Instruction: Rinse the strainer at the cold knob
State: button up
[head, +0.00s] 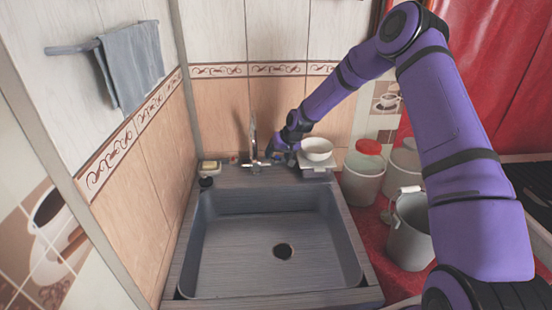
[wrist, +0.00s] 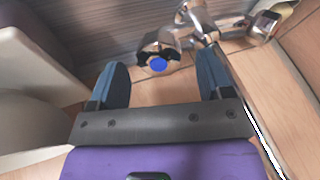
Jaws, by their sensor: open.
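The cold knob with a blue cap (wrist: 158,64) shows in the wrist view, ahead of my gripper and between the lines of its fingers. My gripper (wrist: 162,72) is open, with two dark blue fingers apart; I cannot tell whether they touch the knob. In the head view my gripper (head: 274,151) is at the back of the sink, just right of the metal tap (head: 253,150). A white bowl-shaped thing (head: 317,148) stands on a pale square base right of my gripper. I cannot tell whether it is the strainer. The grey sink (head: 235,255) looks empty, with a dark drain.
A soap dish (head: 209,167) stands behind the sink's left corner. A lidded pail (head: 363,172) and a grey bucket (head: 410,230) stand on the right. A grey towel (head: 130,62) hangs on the left wall. Tiled walls close in the back and left.

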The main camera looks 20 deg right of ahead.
jog(key=shift+x, duration=1.25)
jog(key=shift+c, duration=0.5)
jog(key=c, duration=0.8)
jog(key=shift+n, duration=1.6)
jog(key=o, duration=0.9)
jog(key=shift+r, duration=0.1)
